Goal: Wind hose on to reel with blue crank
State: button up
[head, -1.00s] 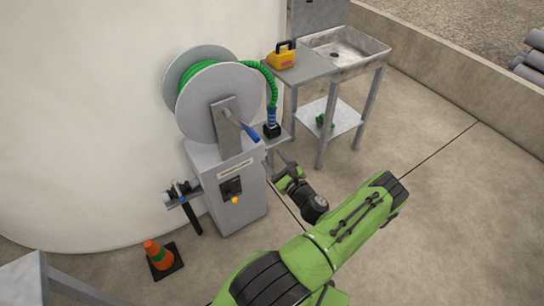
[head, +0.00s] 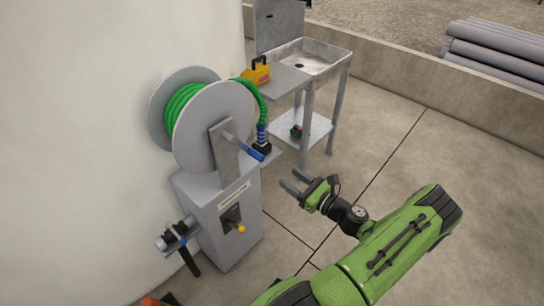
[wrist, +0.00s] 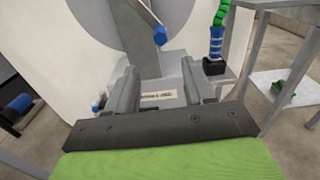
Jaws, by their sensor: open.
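The grey reel (head: 205,135) stands on a grey cabinet (head: 215,215) with green hose (head: 186,104) wound on its drum. The blue crank handle (head: 248,147) sticks out from the reel's front; it also shows in the wrist view (wrist: 159,36), above my jaws. The hose's free length runs down at the right to a blue-ringed end (head: 261,134) in a black holder. It shows in the wrist view too (wrist: 217,42). My gripper (head: 286,185) is open and empty, to the right of the crank and lower in the picture, apart from it.
A steel sink table (head: 325,60) stands behind at right, with a yellow case (head: 257,72) on its side shelf. A pipe valve with a black lever (head: 188,258) juts from the cabinet's left. A yellow knob (head: 241,229) is on the cabinet front. Floor at right is clear.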

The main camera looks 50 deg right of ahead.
aim_at(263, 159)
jog(key=w+b, duration=0.3)
jog(key=w, duration=1.2)
jog(key=shift+w+a, duration=0.1)
jog(key=shift+w, duration=0.25)
grip_shut()
